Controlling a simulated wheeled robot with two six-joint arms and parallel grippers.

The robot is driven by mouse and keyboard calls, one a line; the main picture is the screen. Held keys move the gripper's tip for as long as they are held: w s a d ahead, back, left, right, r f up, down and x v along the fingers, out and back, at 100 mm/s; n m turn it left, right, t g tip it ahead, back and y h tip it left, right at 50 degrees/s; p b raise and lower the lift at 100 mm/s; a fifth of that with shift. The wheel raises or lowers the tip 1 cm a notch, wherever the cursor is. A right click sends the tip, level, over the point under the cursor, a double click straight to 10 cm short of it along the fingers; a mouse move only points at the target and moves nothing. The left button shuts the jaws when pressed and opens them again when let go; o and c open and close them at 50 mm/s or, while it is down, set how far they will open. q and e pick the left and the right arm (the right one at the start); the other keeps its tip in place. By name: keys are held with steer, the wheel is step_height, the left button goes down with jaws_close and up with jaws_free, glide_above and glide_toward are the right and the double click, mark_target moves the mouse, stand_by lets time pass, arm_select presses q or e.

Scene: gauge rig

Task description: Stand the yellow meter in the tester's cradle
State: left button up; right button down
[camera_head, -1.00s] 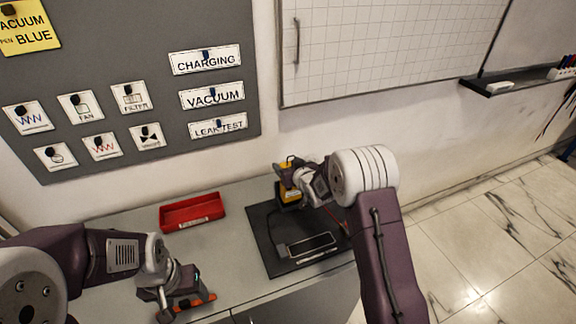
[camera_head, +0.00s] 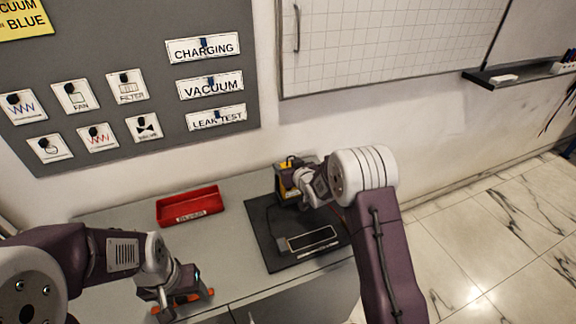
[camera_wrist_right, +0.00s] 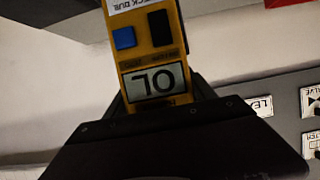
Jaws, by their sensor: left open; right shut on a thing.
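The yellow meter (camera_head: 284,182) is at the back of the black mat, in the fingers of my right gripper (camera_head: 303,184). In the right wrist view the meter (camera_wrist_right: 155,50) shows its display reading "OL" and a blue button, upside down in the picture. My right gripper (camera_wrist_right: 160,108) is shut on it. My arm hides part of the meter and what is under it, so I cannot tell whether it touches anything. A flat, dark device with a pale panel (camera_head: 312,239), perhaps the tester, lies on the mat. I cannot make out its cradle. My left gripper (camera_head: 182,296) is open at the table's front left.
A dark thing with orange-red ends (camera_head: 190,298) is at my left gripper. A red tray (camera_head: 189,206) stands at the back left of the grey table (camera_head: 226,235). The black mat (camera_head: 262,238) fills the right part. The table between tray and mat is clear.

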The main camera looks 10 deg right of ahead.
steer(key=shift+r, duration=0.1)
steer(key=shift+c, duration=1.2)
jaws_free()
steer(key=shift+o, duration=1.2)
steer(key=shift+s+d+r+p, duration=0.1)
steer(key=shift+s+r+p, duration=0.25)
steer(key=shift+r, duration=0.1)
steer(key=shift+s+d+r+p, duration=0.2)
steer(key=shift+s+r+p, duration=0.4)
steer(key=shift+s+r, duration=0.45)
steer(key=shift+s+d+r+p, duration=0.2)
steer(key=shift+s+r+p, duration=0.35)
steer(key=shift+s+r, duration=0.5)
steer(key=shift+f, duration=0.1)
